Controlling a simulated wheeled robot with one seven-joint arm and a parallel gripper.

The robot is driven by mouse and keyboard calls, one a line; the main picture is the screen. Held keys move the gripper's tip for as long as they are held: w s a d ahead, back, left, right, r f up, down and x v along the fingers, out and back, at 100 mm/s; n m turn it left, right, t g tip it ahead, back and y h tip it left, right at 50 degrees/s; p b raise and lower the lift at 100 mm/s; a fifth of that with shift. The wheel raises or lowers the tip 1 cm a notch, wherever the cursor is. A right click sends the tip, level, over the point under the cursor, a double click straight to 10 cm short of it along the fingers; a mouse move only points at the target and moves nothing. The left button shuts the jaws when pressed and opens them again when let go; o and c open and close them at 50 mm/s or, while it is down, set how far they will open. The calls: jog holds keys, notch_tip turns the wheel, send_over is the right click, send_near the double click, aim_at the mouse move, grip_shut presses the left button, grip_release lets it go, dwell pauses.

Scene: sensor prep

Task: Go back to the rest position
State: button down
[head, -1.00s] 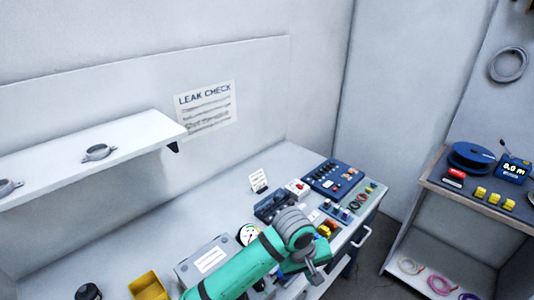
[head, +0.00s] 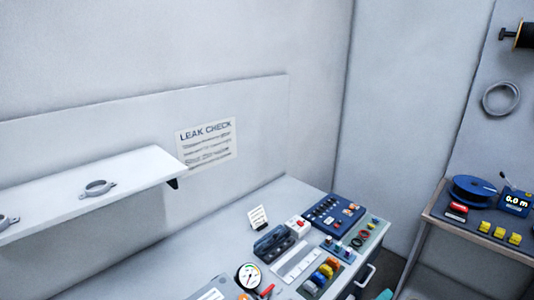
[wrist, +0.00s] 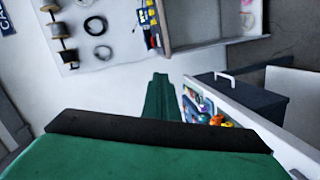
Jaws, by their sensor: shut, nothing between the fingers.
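My gripper (wrist: 161,98) shows in the wrist view as dark green fingers beyond a black band and a green body. The fingers are together with nothing between them. They are held in the air, apart from the bench and the shelving, with the floor and wall behind. In the head view the gripper itself does not show; only a small green bit of my arm shows at the bottom edge, right of the bench (head: 185,262).
The bench holds a pressure gauge (head: 249,276), a blue control panel (head: 334,214) and coloured connectors (head: 321,275). A wall shelf (head: 130,178) carries ring clamps. At right, a side table (head: 440,208) holds a blue spool (head: 473,189) and yellow blocks. Open floor lies between.

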jog(key=s+a+f+n+t+y, duration=0.5)
jog(key=s+a+f+y, duration=0.5)
jog(key=s+a+f, duration=0.55)
jog(key=s+a+r+m+y, duration=0.1)
jog(key=s+a+m, duration=0.3)
jog(key=s+a, duration=0.3)
jog(key=s+a+r+m+y, duration=0.1)
jog(key=s+a+m, duration=0.3)
jog(key=s+a, duration=0.3)
jog(key=s, duration=0.4)
jog(key=shift+s+a+r+m+t+y, duration=0.15)
jog(key=shift+s+r+m+t+y, duration=0.15)
jog(key=shift+s+r+m, duration=0.1)
